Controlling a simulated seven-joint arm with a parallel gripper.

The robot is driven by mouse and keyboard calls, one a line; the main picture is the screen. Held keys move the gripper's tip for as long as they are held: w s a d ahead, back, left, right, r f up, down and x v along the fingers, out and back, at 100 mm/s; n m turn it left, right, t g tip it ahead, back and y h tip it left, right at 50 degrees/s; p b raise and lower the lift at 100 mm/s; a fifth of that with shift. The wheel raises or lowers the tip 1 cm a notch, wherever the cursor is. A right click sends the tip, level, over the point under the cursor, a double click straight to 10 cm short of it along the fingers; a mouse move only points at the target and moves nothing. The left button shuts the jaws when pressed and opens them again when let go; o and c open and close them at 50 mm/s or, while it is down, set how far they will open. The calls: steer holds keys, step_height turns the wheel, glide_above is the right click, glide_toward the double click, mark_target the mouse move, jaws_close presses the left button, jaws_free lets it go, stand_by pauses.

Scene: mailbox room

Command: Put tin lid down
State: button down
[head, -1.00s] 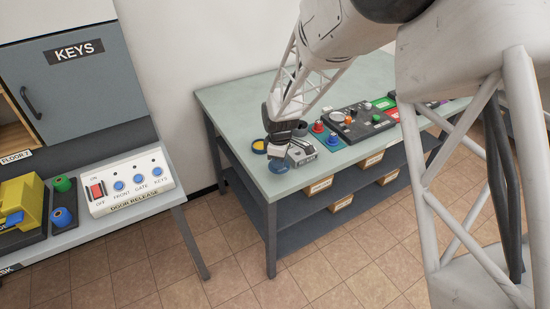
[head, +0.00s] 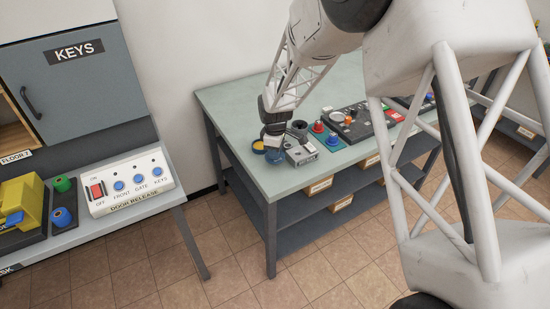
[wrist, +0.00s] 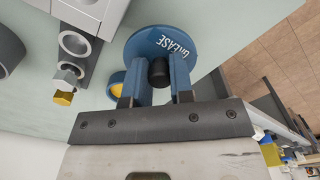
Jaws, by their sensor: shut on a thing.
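The tin lid is a blue disc (wrist: 145,42) with white "GREASE" lettering and a black knob in the wrist view. My gripper (wrist: 157,78) is shut on that knob, with a blue finger on each side. In the head view the lid (head: 276,157) shows below my gripper (head: 272,142), near the table's left front corner. I cannot tell whether it touches the tabletop. A blue tin with yellow contents (head: 258,147) stands just left of the lid; in the wrist view the tin (wrist: 117,80) is partly hidden behind my gripper.
A grey box (head: 302,154) with a dark ring on it stands close to the right of the lid. A red button (head: 318,127) and a black control panel (head: 350,122) are farther right. The table's front edge (head: 290,188) is near; bare tabletop (head: 230,105) lies behind.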

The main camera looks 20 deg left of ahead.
steer(key=shift+f, duration=1.55)
steer(key=shift+f, duration=0.1)
steer(key=c, duration=1)
jaws_free()
step_height(320, 180, up, 12)
steer(key=shift+r, duration=0.1)
steer(key=shift+d+r, duration=0.1)
